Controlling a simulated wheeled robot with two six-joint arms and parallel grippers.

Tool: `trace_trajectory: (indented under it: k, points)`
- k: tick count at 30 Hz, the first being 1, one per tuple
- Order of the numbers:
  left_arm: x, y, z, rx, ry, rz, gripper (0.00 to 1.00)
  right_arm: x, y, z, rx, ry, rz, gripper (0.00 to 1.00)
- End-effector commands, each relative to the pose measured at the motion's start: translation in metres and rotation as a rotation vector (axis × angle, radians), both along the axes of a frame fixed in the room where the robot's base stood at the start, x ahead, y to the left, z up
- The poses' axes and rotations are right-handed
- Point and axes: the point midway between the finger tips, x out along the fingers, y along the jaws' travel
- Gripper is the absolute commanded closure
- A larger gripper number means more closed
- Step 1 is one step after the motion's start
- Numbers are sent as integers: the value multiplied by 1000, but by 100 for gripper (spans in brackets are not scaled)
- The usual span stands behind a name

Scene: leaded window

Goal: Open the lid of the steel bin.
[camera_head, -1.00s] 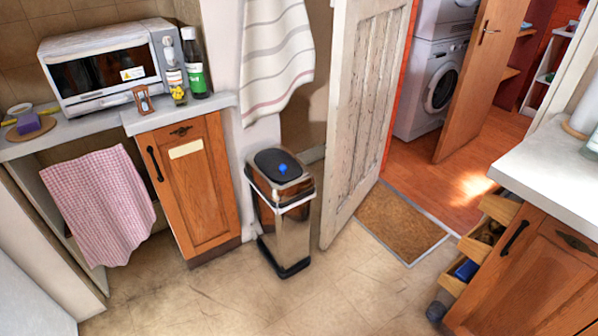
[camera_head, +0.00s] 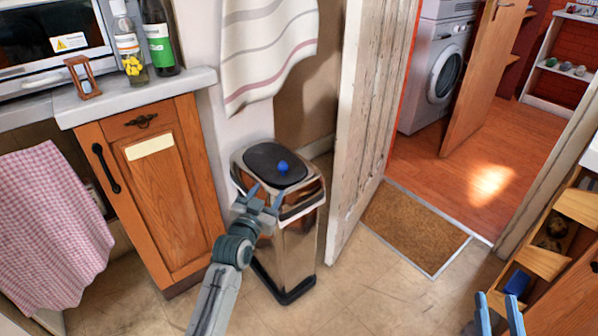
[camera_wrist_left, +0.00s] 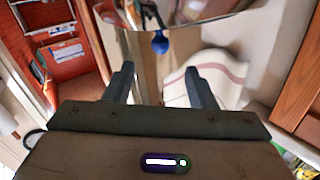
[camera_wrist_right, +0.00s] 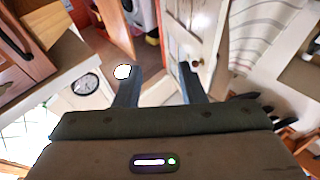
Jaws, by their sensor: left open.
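The steel bin (camera_head: 297,246) stands on the floor between the wooden cabinet and the white door. Its dark lid (camera_head: 262,158) is shut and has a blue knob (camera_head: 283,167) on top. The knob also shows in the left wrist view (camera_wrist_left: 160,44), beyond and between the fingertips. My left gripper (camera_head: 267,191) is open and empty, in front of the lid's near edge and just short of the knob. My right gripper (camera_head: 497,302) is open and empty at the bottom right, away from the bin.
The wooden cabinet (camera_head: 165,190) and a hanging striped towel (camera_head: 268,45) are close on the left and behind. The open white door (camera_head: 365,110) is close on the bin's right. Open drawers (camera_head: 545,255) stick out at the right. The floor in front is clear.

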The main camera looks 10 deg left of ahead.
Motion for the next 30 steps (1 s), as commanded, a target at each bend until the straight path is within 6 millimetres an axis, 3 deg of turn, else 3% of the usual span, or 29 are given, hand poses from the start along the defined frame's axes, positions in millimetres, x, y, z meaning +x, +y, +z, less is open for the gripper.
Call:
trace_trajectory:
  k: [5, 18, 24, 30]
  points:
    - [18, -1, 4, 1, -15, 1, 49, -2, 0, 15, -2, -80, -2, 64]
    - [95, -7, 2, 1, -12, 2, 49, -19, 0, 74, -25, -445, -6, 64]
    - [108, -8, 3, 1, -12, 2, 49, -26, 0, 85, -29, -521, -6, 64]
    - [109, -8, 3, 1, -12, 2, 49, -27, 0, 87, -30, -529, -5, 64]
